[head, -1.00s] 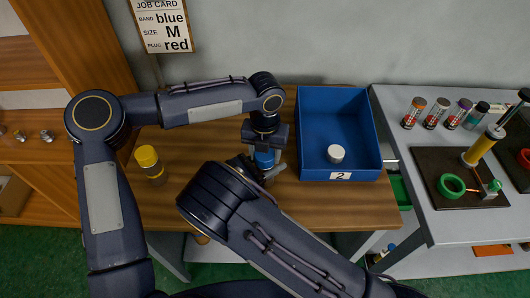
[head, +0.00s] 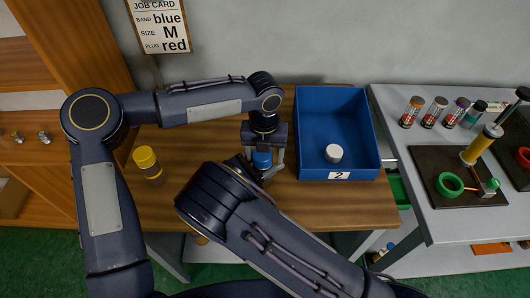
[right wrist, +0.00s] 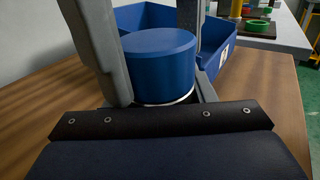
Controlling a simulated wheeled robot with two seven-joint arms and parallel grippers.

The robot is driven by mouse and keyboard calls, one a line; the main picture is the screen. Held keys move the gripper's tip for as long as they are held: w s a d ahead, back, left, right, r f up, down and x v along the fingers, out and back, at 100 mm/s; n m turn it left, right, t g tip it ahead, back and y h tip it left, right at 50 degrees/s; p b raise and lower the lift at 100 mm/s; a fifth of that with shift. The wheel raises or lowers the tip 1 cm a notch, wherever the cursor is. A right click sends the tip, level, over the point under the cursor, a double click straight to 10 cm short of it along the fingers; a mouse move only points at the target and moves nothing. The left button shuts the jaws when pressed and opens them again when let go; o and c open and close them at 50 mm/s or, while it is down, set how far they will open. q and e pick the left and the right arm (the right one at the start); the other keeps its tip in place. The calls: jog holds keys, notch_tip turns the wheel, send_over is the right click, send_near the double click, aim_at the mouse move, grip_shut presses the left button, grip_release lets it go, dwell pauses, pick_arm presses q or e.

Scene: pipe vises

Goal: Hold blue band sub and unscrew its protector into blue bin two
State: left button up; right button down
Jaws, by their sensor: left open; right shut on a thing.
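The blue-topped sub (head: 262,158) stands upright over the wooden table, left of the bin. In the right wrist view its blue protector (right wrist: 160,65) fills the middle, with a thin pale ring under it. My left gripper (head: 264,150) points down over the protector, open, with a grey finger on either side of it. My right gripper (right wrist: 160,110) is shut on the sub below the protector; its grip is largely hidden in the head view. Blue bin two (head: 312,170), labelled 2, stands just right with a white round cap (head: 333,153) inside.
A yellow-capped sub (head: 148,163) stands on the wooden table (head: 340,208) at left. A grey bench (head: 435,220) at right holds several capped tubes (head: 440,112) and a dark board with a green ring (head: 450,185). A job card (head: 158,25) reads blue, M, red.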

pick_arm(q)
jog(key=shift+a+r, duration=0.1)
jog(key=shift+r, duration=2.2)
pick_arm(e)
jog(key=shift+d, duration=0.1)
jog(key=c, duration=0.6)
grip_release()
pick_arm(q)
jog(key=shift+f, duration=0.1)
pick_arm(e)
jog(key=shift+o, duration=0.2)
